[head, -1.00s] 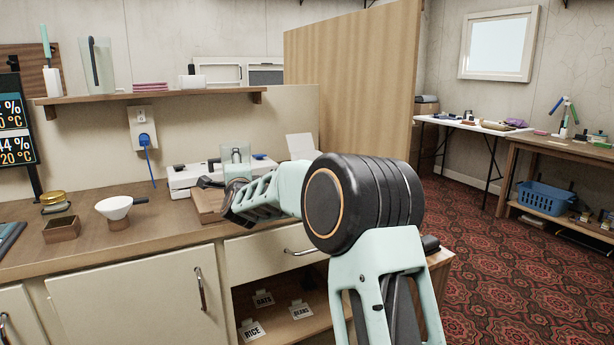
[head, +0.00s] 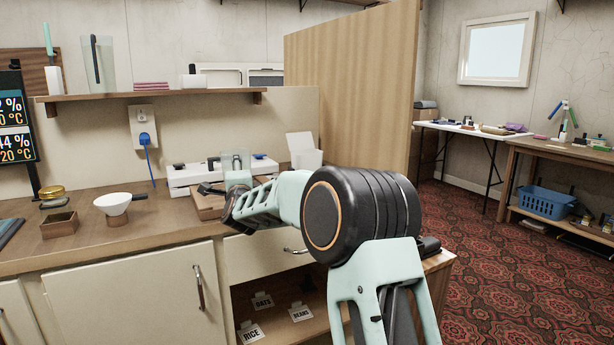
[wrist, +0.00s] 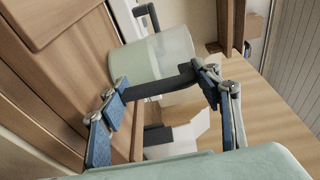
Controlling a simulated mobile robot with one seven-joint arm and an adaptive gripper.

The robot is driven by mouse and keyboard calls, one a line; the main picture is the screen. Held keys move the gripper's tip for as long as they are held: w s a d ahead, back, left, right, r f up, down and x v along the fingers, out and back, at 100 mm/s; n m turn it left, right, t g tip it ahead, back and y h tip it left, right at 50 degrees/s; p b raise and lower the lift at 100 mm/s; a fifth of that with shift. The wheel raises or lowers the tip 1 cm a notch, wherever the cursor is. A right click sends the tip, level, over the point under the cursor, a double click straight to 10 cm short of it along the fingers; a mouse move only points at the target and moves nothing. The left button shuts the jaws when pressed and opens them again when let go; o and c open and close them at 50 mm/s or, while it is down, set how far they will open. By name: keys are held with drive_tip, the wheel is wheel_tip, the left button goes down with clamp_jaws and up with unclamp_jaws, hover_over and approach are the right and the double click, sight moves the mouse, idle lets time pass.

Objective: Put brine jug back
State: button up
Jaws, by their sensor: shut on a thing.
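The brine jug (wrist: 158,52) is a translucent, pale greenish container with a dark handle. In the wrist view my gripper (wrist: 159,84) is shut on that handle, with a finger at each end of the dark bar. In the head view the jug (head: 236,158) shows above my wrist, over the counter near a wooden board (head: 209,212). My arm hides its lower part. I cannot tell whether its base touches anything. A similar clear container (head: 97,62) with a dark handle stands on the wall shelf (head: 150,95).
A white appliance (head: 185,178) is behind the jug, and a white open box (head: 304,150) is to its right. Below is an open cubby with labels.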

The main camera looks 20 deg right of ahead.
drive_tip(key=shift+f+b, duration=0.3)
drive_tip(key=shift+b, duration=0.1)
idle(0.3)
drive_tip(key=o, duration=1.4)
drive_tip(key=shift+c, duration=0.2)
drive_tip(key=shift+f, duration=0.1)
drive_tip(key=shift+s, duration=0.1)
drive_tip(key=s, duration=1.1)
drive_tip(key=shift+s+r, duration=0.2)
drive_tip(key=shift+s, duration=0.2)
drive_tip(key=shift+a, duration=0.1)
